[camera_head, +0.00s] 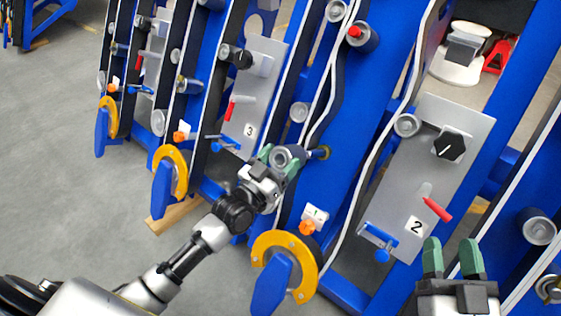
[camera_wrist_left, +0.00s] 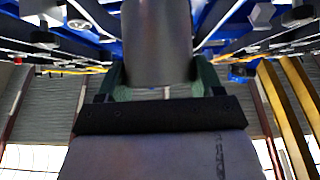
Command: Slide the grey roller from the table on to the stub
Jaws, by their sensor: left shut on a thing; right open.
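My left gripper (camera_head: 279,161) is shut on the grey roller (camera_head: 283,155), in front of the blue chassis. In the left wrist view the roller (camera_wrist_left: 157,45) is a smooth grey cylinder between the green fingers of the left gripper (camera_wrist_left: 160,82). A short stub with a brass-coloured ring (camera_head: 325,152) sticks out of the blue plate, just right of the roller and roughly in line with it. I cannot tell whether the roller is around the stub or only in front of it. My right gripper (camera_head: 451,260) is open and empty at the lower right.
Panel 2 (camera_head: 440,170) with a black knob (camera_head: 451,145) and red lever (camera_head: 437,209) is near the right gripper. A yellow ring with a blue handle (camera_head: 285,265) stands below the left gripper. Other rollers line the belts. The grey floor (camera_head: 60,150) at left is clear.

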